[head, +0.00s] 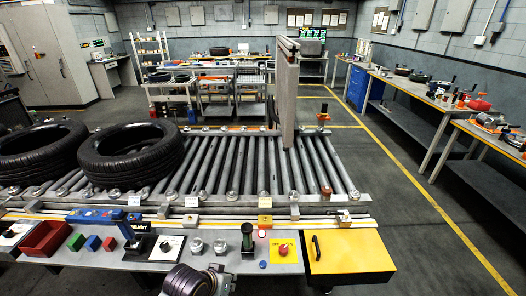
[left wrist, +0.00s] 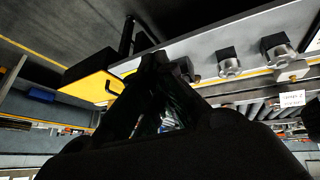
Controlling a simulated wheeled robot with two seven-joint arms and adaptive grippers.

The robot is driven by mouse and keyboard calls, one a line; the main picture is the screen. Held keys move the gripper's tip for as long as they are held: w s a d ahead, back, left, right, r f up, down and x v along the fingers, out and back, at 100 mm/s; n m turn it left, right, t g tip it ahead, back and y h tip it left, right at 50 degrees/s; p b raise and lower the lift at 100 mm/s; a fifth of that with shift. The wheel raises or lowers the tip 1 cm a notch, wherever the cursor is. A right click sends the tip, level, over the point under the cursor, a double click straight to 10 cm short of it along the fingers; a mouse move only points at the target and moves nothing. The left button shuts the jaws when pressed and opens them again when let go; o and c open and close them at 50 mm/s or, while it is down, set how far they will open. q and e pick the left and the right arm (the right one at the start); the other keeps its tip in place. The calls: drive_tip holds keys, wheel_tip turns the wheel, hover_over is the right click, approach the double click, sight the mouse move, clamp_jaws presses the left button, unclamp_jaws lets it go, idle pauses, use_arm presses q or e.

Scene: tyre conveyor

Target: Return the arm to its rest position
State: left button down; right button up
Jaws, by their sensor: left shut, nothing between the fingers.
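My left gripper (head: 226,276) is at the bottom edge of the head view, low in front of the control bench (head: 240,265), and only partly shows. In the left wrist view its dark fingers (left wrist: 168,66) are together and hold nothing. They point toward the bench's front edge, near the yellow panel (left wrist: 92,87), which is also in the head view (head: 350,262). I cannot tell the exact gap between fingers and bench. My right gripper is not in view.
Two black tyres (head: 135,170) (head: 35,165) lie on the roller conveyor (head: 240,170). A grey upright panel (head: 285,95) stands over it. The floor at right (head: 420,230) is clear.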

use_arm(q)
drive_tip(key=s+a+g+y, duration=0.2)
drive_tip(key=s+a+y, duration=0.1)
drive_tip(key=s+a, duration=0.75)
wheel_tip(320, 180, down, 34)
drive_tip(key=s+a+g+b, duration=0.1)
drive_tip(key=a+b, duration=0.1)
drive_tip(key=s+a+f+b, duration=0.1)
drive_tip(key=s+a+f, duration=0.1)
drive_tip(key=s+f, duration=0.9)
drive_tip(key=s+a+f+g+b, duration=0.1)
drive_tip(key=s+f, duration=1)
drive_tip(key=shift+s+a+f, duration=0.3)
drive_tip(key=shift+s+a, duration=0.05)
drive_tip(key=shift+w+a, duration=0.1)
